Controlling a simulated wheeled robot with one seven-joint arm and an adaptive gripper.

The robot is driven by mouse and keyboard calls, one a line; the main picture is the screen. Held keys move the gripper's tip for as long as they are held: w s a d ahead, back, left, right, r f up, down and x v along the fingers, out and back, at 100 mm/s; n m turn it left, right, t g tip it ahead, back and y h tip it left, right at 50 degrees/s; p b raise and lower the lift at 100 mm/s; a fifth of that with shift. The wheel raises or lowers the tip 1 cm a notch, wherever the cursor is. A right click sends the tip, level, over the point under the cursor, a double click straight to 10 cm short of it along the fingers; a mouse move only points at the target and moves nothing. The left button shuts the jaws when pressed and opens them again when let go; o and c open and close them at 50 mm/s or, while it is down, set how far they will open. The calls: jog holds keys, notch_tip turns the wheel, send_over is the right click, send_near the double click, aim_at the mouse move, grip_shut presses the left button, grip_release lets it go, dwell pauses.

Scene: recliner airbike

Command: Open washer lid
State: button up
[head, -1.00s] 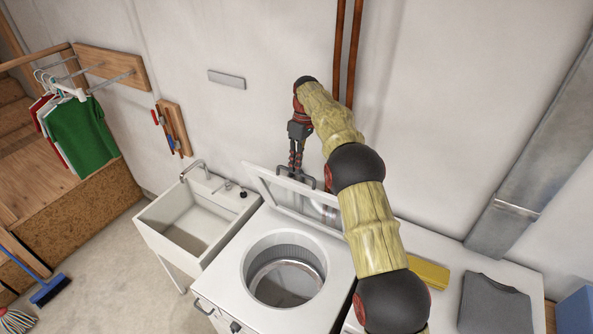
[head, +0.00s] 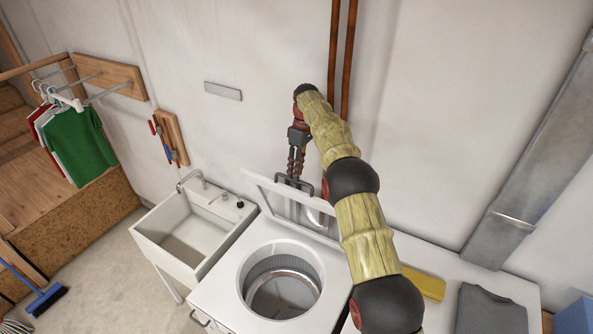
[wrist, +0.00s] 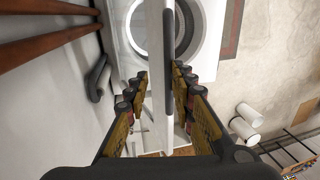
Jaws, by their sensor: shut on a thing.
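The top-loading washer (head: 225,291) is white, with its round drum opening (head: 282,286) uncovered. Its lid (head: 262,189) is raised at the back, standing steeply near the wall, with a window in its panel. A dark handle shows on the lid in the wrist view (wrist: 169,62). My gripper (head: 295,172) is at the lid's upper edge, fingers pointing down. In the wrist view my gripper (wrist: 160,82) has its fingers on either side of the lid's edge and handle. The exact contact points are partly hidden.
A white sink (head: 190,228) with a tap stands left of the washer. Copper pipes (head: 341,60) run down the wall behind my arm. A yellow folded cloth (head: 427,283) and grey shirt (head: 490,312) lie on the white surface to the right. Clothes (head: 78,145) hang at the left.

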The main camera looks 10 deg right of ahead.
jog(key=o, duration=0.4)
jog(key=shift+s+d+f, duration=0.1)
jog(key=shift+d+f, duration=0.05)
jog(key=shift+f, duration=0.55)
jog(key=shift+s+d+f, duration=0.1)
jog(key=shift+f, duration=0.55)
jog(key=shift+c, duration=0.2)
jog(key=a+v, duration=0.1)
jog(key=v, duration=0.8)
jog(key=shift+w+d, duration=0.2)
jog(key=shift+d, duration=0.05)
jog(key=shift+s+a+r, duration=0.1)
jog(key=shift+r, duration=0.05)
